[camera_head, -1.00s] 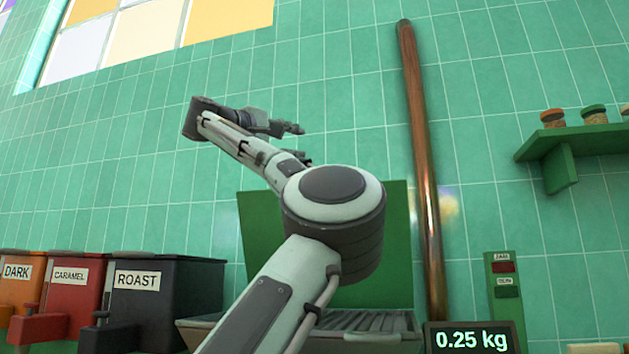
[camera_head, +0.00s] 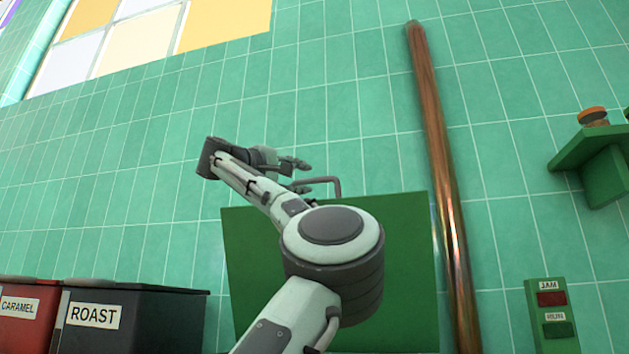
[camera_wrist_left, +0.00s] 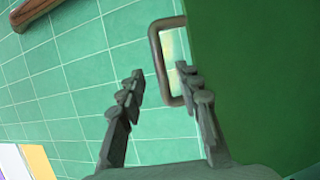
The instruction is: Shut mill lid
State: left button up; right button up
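The mill lid (camera_head: 395,260) is a green panel standing raised against the tiled wall in the head view. It has a grey loop handle (camera_head: 338,188) at its top edge. In the wrist view the lid (camera_wrist_left: 260,75) fills the right side, and its handle (camera_wrist_left: 158,62) sticks out to the left. My left gripper (camera_head: 303,176) is open just above the lid's top edge, close to the handle. In the wrist view its fingertips (camera_wrist_left: 160,70) appear on either side of the handle's outer bar; contact is unclear. My arm hides part of the lid. My right gripper is out of view.
A copper pipe (camera_head: 440,160) rises right of the lid. A green switch panel (camera_head: 553,318) and a shelf bracket (camera_head: 597,160) are further right. Dark ROAST (camera_head: 150,320) and red CARAMEL (camera_head: 25,330) bins stand at lower left.

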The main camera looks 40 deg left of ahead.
aim_at(313, 180)
pick_arm(q)
jog(key=w, duration=0.2)
jog(key=w+p, duration=0.1)
jog(key=w, duration=0.1)
jog(key=shift+a+r, duration=0.2)
jog(key=shift+r, duration=0.2)
jog(key=shift+w, duration=0.65)
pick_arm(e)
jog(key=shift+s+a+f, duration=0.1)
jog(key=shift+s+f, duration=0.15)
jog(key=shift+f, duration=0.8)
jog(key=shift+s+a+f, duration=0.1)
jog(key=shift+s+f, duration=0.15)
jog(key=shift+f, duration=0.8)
pick_arm(q)
grip_shut()
